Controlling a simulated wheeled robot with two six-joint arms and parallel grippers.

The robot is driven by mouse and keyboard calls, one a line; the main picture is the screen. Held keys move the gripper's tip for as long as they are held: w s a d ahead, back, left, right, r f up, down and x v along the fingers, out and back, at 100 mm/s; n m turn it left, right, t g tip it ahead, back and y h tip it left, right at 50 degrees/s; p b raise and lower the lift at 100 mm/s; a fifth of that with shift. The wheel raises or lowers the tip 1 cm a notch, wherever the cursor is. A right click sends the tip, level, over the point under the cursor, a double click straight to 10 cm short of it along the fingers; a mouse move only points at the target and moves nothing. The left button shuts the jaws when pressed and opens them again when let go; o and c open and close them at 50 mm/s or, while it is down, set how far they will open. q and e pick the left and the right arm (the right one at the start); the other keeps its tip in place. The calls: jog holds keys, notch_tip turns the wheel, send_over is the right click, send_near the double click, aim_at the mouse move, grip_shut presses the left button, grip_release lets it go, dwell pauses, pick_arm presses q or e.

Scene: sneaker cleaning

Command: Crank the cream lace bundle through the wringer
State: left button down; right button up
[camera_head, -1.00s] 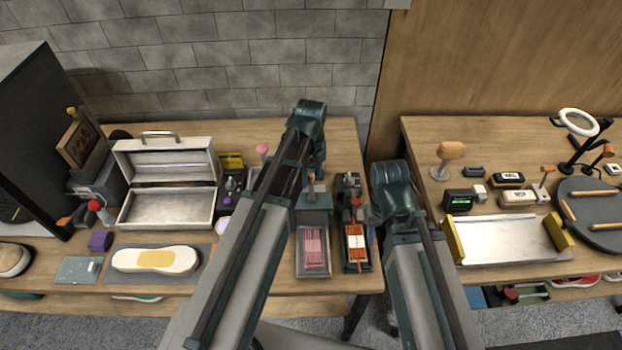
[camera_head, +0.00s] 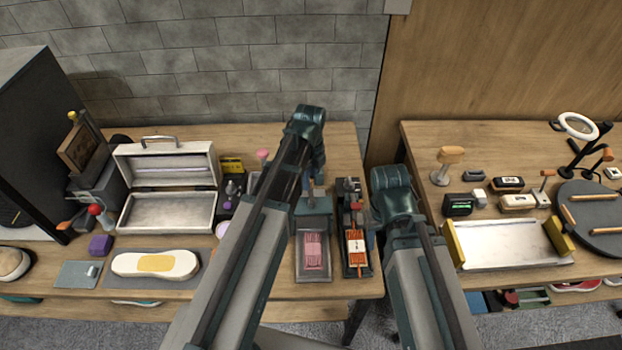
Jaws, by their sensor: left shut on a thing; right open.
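A teal-grey press-like unit (camera_head: 313,211), which looks like the wringer, stands mid-table with a tray (camera_head: 313,278) in front. A pink bundle (camera_head: 313,250) lies in that tray. My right gripper (camera_head: 371,238) is open beside the holder's right side, mostly hidden by my forearm.
A gap separates the right table, which holds a metal tray (camera_head: 505,243) and a dark round mat (camera_head: 597,222).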

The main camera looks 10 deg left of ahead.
pick_arm(q)
jog(key=s+a+n, duration=0.1)
jog(key=n, duration=0.2)
jog(key=s+a+n, duration=0.1)
jog(key=n, duration=0.2)
jog(key=s+a+n, duration=0.1)
jog(key=n, duration=0.2)
jog(key=shift+n, duration=0.3)
jog(key=n, duration=0.1)
jog(key=s+n, duration=0.1)
jog(key=n, duration=0.1)
jog(key=shift+s+a+n, duration=0.1)
jog(key=shift+s+n, duration=0.2)
jog(key=s+n, duration=0.1)
jog(key=n, duration=0.1)
jog(key=s+n, duration=0.1)
jog(key=n, duration=0.1)
jog(key=shift+n, duration=0.3)
jog(key=shift+s+d+n, duration=0.2)
jog(key=shift+s+n, duration=0.05)
jog(key=shift+n, duration=0.55)
jog(key=shift+s+d+n, duration=0.25)
jog(key=shift+s+n, duration=0.05)
jog(key=shift+n, duration=0.5)
jog(key=shift+s+d+n, duration=0.2)
jog(key=shift+s+n, duration=0.05)
jog(key=shift+n, duration=0.55)
